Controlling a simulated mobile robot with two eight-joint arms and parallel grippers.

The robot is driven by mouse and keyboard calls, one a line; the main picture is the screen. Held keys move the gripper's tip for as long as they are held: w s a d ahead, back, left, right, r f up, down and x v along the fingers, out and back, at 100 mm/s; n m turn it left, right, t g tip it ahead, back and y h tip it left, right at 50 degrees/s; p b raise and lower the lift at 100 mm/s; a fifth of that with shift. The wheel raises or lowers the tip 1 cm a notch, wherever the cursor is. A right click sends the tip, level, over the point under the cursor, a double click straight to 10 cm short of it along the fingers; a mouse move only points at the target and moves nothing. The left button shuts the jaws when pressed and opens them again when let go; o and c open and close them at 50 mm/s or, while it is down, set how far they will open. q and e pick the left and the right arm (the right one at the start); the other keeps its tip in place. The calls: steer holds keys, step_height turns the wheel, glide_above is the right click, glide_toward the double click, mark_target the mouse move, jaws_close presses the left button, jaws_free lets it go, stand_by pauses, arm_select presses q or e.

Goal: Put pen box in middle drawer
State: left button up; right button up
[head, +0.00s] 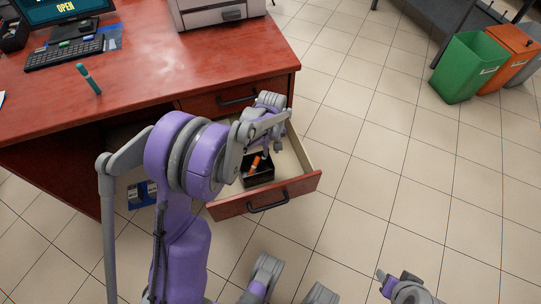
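The open drawer (303,186) sticks out from the red wooden desk, below a shut drawer (217,104), so it looks like the middle one. A small black pen box (263,178) with an orange item in it is inside the open drawer, near its front. My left gripper (272,150) points down into the drawer, just behind and above the pen box. Its fingertips are small and partly hidden by my arm, so I cannot tell whether they touch the box or are spread. My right gripper (384,283) is low at the bottom right, over the floor, away from the drawer.
On the desktop (150,65) are a keyboard (64,53), a monitor (65,10), a teal pen-like item (89,79) and a printer (218,12). Green (467,68) and orange (512,50) bins stand at upper right. The tiled floor right of the drawer is clear.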

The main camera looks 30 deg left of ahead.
arm_select(q)
step_height(320, 180, up, 2)
steer(key=shift+r, duration=0.1)
steer(key=s+d+r+m+t, duration=0.1)
steer(key=s+d+r+m, duration=0.2)
steer(key=s, duration=0.4)
steer(key=s+d+r+m+t, duration=0.2)
steer(key=s+d+r+m, duration=0.1)
steer(key=s, duration=0.5)
steer(key=s+d+r+m+t, duration=0.1)
steer(key=s+d+r+m, duration=0.3)
steer(key=s, duration=0.4)
steer(key=shift+d+t, duration=0.2)
steer(key=shift+t, duration=0.1)
steer(key=shift+a+r, duration=0.1)
steer(key=shift+a, duration=0.05)
